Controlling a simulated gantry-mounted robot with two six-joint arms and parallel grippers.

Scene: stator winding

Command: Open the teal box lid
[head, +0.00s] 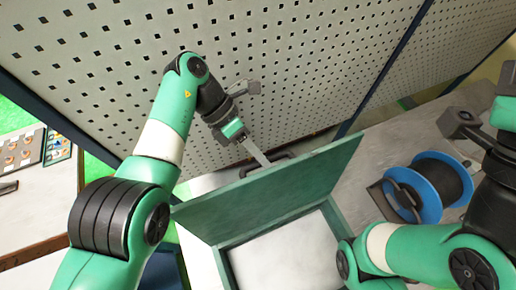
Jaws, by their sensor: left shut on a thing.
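The teal box (341,219) stands open in the lower middle of the head view, its pale interior showing. Its teal lid (270,195) is raised on edge at the far side of the box, steeply tilted. A dark handle (246,171) sits on the lid's far side. My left gripper (264,162) is shut on the handle, behind the top edge of the lid. The lid hides part of the handle. My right gripper (508,78) is at the right edge, partly cut off, away from the box; its jaw state is unclear.
A blue spool (401,190) with dark winding lies on the grey table right of the box. A perforated panel (300,50) rises behind. A side table (40,220) at far left holds a board with small parts (22,150). My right forearm crosses near the box's right side.

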